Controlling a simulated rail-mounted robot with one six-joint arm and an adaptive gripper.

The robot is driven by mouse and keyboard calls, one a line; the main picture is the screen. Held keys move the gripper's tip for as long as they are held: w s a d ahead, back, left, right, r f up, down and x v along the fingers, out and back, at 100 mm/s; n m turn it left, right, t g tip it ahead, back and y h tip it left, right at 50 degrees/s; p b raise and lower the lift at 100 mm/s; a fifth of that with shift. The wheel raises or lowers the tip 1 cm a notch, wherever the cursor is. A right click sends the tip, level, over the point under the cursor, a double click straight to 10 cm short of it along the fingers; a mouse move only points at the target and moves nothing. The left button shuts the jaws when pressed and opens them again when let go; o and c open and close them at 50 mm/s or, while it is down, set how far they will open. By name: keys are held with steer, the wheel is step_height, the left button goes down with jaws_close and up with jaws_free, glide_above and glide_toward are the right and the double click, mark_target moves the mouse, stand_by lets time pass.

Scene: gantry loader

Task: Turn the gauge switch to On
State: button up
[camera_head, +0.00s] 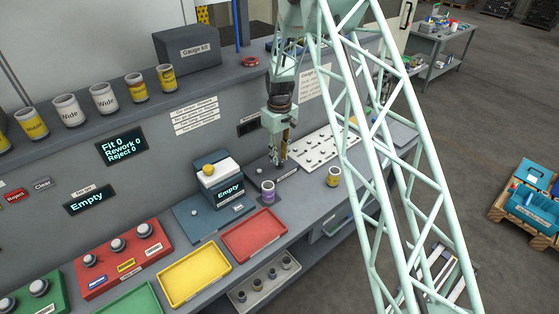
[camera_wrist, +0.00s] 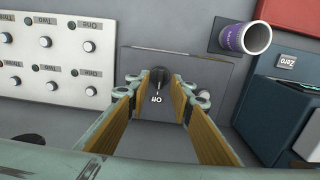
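The gauge switch is a dark knob (camera_wrist: 157,76) on a grey plate (camera_wrist: 205,70) in the wrist view. The word "Off" shows upside down below it, partly between my fingers. In the head view the plate (camera_head: 262,172) lies on the bench under my gripper, and the knob is mostly hidden. My gripper (camera_head: 280,163) points down over the plate. In the wrist view its yellow-padded fingers (camera_wrist: 157,88) are apart, one on each side of the knob. I cannot tell whether either finger touches it.
A purple can (camera_head: 268,193) stands close by the plate. A gauge box (camera_head: 228,190) reading "Empty" is to its left. A white panel with several knobs (camera_head: 322,147) lies to the right, with a yellow can (camera_head: 333,177) in front. Red (camera_head: 255,235) and yellow (camera_head: 194,274) trays lie nearer.

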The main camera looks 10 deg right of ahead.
mark_target(280, 165)
steer(key=shift+f, duration=1.15)
steer(key=shift+c, duration=0.7)
jaws_close()
